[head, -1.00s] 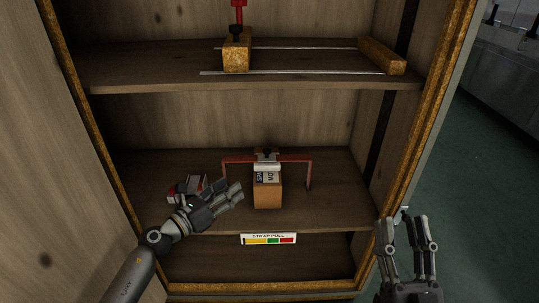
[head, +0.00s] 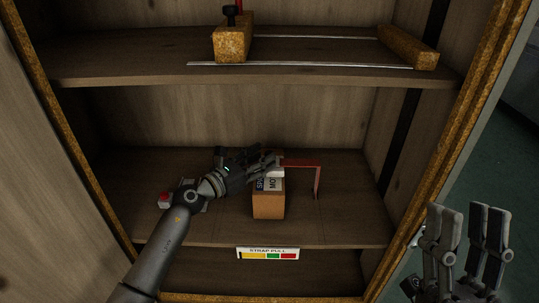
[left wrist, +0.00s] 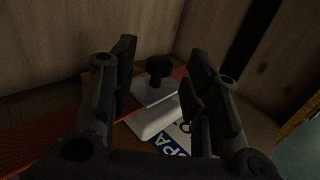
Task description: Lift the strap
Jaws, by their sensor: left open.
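A red strap-like bar (head: 305,164) spans over a cardboard box (head: 268,206) on the middle shelf, its right leg reaching down to the shelf. A white block (left wrist: 156,118) with a black knob (left wrist: 160,66) sits at the bar above the box. My left gripper (head: 274,163) is open over the bar's middle and hides its left part in the head view. In the left wrist view its fingers stand on either side of the knob and white block, apart from them as far as I can tell. My right gripper (head: 468,225) is open and empty at the lower right, outside the cabinet.
A "STRAP PULL" label (head: 268,254) with coloured fields is on the shelf's front edge. A small red and white object (head: 166,201) lies left, partly behind my left arm. The upper shelf (head: 120,75) holds wooden blocks and rods. Cabinet walls close in on both sides.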

